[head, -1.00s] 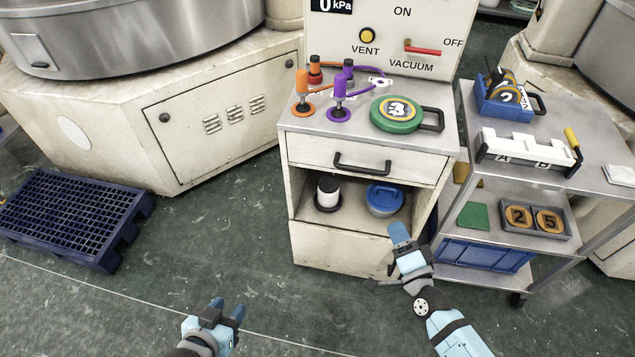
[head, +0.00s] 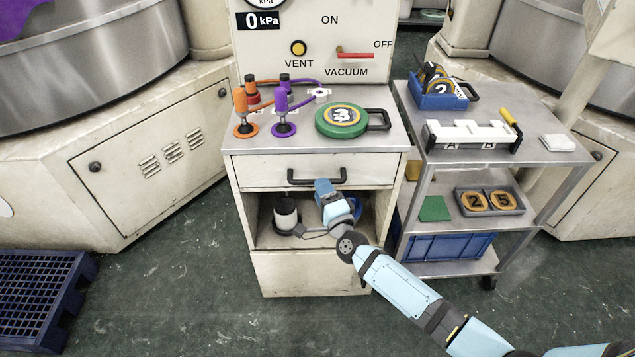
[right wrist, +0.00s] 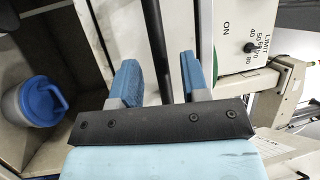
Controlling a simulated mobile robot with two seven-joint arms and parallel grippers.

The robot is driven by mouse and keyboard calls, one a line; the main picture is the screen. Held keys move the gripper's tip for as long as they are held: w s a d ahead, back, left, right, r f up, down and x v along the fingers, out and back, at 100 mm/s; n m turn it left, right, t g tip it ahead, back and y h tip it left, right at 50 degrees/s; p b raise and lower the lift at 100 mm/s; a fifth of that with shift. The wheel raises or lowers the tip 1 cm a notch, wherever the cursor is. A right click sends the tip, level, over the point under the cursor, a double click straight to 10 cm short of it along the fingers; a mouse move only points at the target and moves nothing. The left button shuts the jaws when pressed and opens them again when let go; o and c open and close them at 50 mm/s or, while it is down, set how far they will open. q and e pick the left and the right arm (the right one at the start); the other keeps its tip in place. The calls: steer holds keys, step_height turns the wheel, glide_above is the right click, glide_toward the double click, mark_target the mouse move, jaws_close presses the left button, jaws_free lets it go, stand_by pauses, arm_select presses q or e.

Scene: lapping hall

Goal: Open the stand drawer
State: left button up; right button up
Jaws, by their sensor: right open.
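The stand (head: 300,272) is a pale cabinet with a grey top. Its drawer (head: 262,170) is shut, flush above an open shelf. The drawer's black bar handle (head: 303,181) runs across its front. My right gripper (head: 323,187) is just in front of the handle, below its middle and right part. In the right wrist view the open blue fingers (right wrist: 160,75) lie on either side of the dark handle bar (right wrist: 157,35). The bar runs between them; I cannot tell whether either finger touches it. My left gripper is out of view.
On the stand are a green disc (head: 328,124) and orange and purple plugs (head: 282,117). A black-and-white jar (head: 286,212) and a blue-lidded pot (right wrist: 41,101) stand on the shelf. A metal trolley (head: 408,225) is close on the right; a blue pallet (head: 40,300) lies left.

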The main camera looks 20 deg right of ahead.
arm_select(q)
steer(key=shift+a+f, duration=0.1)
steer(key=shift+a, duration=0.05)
arm_select(e)
steer(key=shift+x, duration=1.6)
jaws_close()
